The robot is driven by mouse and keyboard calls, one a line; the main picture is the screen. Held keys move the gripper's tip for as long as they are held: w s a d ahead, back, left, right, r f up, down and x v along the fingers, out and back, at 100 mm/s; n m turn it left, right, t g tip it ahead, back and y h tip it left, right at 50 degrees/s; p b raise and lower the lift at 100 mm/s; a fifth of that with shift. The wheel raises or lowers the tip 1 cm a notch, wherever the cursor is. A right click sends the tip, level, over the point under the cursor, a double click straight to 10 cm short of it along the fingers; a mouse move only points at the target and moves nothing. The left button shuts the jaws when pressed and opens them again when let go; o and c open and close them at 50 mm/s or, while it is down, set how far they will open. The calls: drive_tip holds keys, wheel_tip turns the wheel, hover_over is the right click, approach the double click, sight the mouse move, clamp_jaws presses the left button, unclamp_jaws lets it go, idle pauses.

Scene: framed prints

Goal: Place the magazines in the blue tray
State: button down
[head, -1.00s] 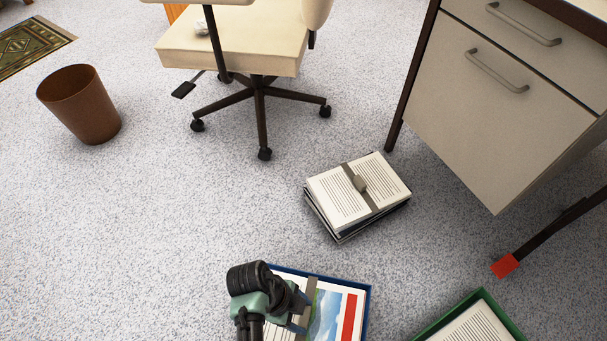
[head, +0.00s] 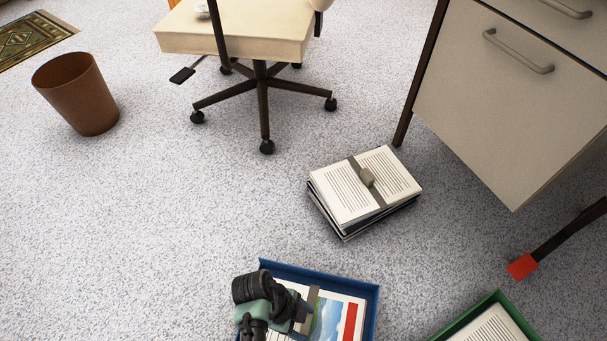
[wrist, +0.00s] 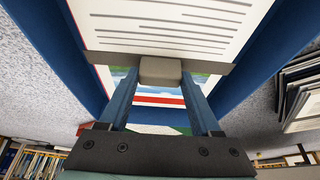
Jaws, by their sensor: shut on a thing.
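A strapped bundle of magazines (head: 329,319), with a blue-green picture and a red stripe, lies within the walls of the blue tray (head: 372,305) at the bottom of the head view. My gripper (head: 302,310) is over it. In the wrist view my gripper (wrist: 160,85) has its two fingers on either side of the grey block (wrist: 160,70) on the bundle's grey strap (wrist: 112,63), shut on it. The blue tray's walls (wrist: 282,55) rise on both sides there. Whether the bundle rests on the tray's bottom is hidden.
Another strapped stack (head: 350,200) lies on the carpet behind the blue tray. A green tray (head: 484,304) holding papers is at bottom right. A desk (head: 500,110) stands at right, a swivel chair (head: 235,42) behind, and a brown bin (head: 77,95) at left.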

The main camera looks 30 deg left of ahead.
drive_tip(key=shift+f, duration=0.1)
drive_tip(key=shift+c, duration=0.4)
unclamp_jaws()
drive_tip(key=p+v, duration=0.7)
drive_tip(key=v, duration=0.5)
drive_tip(key=shift+p, duration=0.3)
